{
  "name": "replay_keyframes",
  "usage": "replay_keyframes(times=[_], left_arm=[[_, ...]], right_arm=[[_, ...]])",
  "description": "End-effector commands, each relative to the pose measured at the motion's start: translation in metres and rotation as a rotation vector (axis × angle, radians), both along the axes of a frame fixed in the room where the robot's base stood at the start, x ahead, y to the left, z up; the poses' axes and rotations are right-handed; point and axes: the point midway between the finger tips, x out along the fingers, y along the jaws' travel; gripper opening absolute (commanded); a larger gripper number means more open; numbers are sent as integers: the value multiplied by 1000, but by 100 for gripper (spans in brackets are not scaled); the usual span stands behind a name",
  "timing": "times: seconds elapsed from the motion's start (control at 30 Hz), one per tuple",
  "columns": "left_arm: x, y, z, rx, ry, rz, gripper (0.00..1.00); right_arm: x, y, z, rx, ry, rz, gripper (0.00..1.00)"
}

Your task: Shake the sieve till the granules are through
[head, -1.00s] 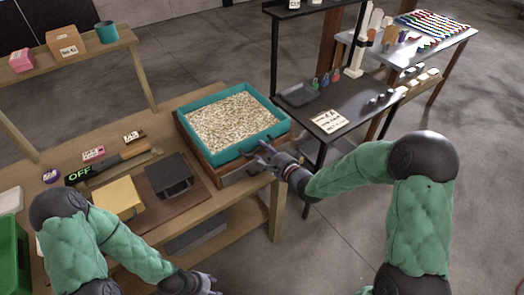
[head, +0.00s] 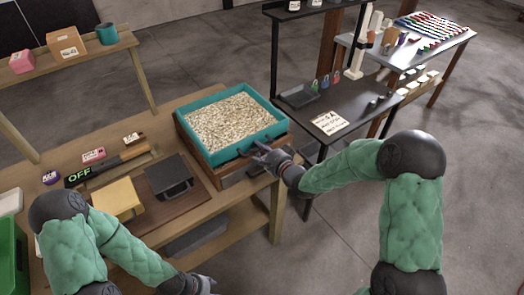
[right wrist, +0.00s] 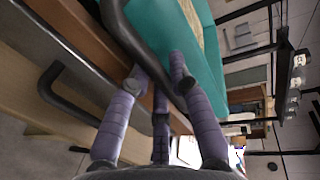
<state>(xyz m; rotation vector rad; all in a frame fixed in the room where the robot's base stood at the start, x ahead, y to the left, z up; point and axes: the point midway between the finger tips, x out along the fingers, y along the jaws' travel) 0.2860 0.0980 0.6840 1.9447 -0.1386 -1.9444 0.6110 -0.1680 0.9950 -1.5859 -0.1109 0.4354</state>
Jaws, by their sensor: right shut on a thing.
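The teal sieve (head: 222,156) sits on a wooden frame (head: 196,157) on the bench, with a broad layer of pale granules (head: 233,122) inside. My right gripper (head: 259,155) is at the sieve's near right side, shut on its dark handle. In the right wrist view, the purple fingers of the right gripper (right wrist: 160,90) close around the black handle (right wrist: 140,45) beside the teal wall (right wrist: 190,50). What lies under the sieve is hidden. My left gripper (head: 205,285) is low at the bottom edge, away from the sieve, and its fingers show only in part.
A dark grey box (head: 170,176), a yellow box (head: 118,198) and a black bar marked OFF (head: 80,177) lie on the wooden bench left of the sieve. A black table (head: 345,105) with a sign and small locks stands close on the right.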

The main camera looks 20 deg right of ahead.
Motion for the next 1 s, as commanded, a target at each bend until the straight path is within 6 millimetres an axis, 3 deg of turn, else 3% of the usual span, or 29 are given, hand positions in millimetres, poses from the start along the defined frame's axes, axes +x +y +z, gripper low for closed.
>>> replay_keyframes(times=[0.1,0.3,0.63,0.67,0.73,1.0], left_arm=[[0,0,-5,0,0,0,46],[0,0,-8,0,0,0,46],[0,0,-8,0,0,0,46],[0,0,-8,0,0,0,46],[0,0,-8,0,0,0,46],[0,0,-8,0,0,0,46]], right_arm=[[22,9,-1,0,-3,3,0],[46,17,0,1,-3,1,0],[50,18,1,1,-3,0,0],[50,18,1,0,-4,0,26],[50,18,1,0,-4,0,45],[49,18,1,0,-3,0,45]])
